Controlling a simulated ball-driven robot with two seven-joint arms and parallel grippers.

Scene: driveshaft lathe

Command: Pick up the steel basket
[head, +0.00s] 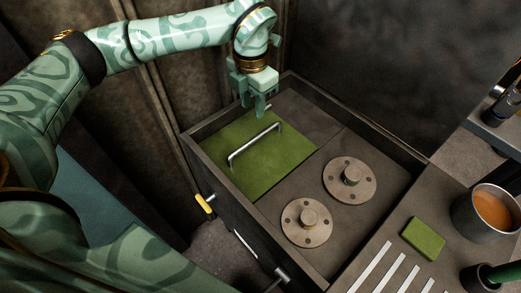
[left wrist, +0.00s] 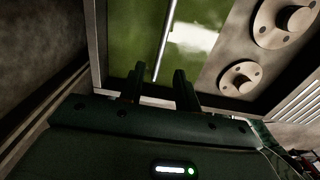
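No clear basket walls show. A steel bar handle (head: 254,142) stands over a flat green panel (head: 225,150) in the left part of an open drawer; whether these belong to the steel basket I cannot tell. My left gripper (head: 259,106) points down near the handle's far end. In the left wrist view, the fingers (left wrist: 158,88) are apart, with nothing held between them. The handle's bar (left wrist: 164,40) runs toward the gap between the fingers over the green panel (left wrist: 135,35).
Two flanged metal discs (head: 349,180) (head: 306,222) lie in the drawer (head: 390,150) beside the panel. Its raised walls surround them. To the right, a worktop holds a green block (head: 423,239) and a metal cup with orange contents (head: 485,212). A dark wall rises behind.

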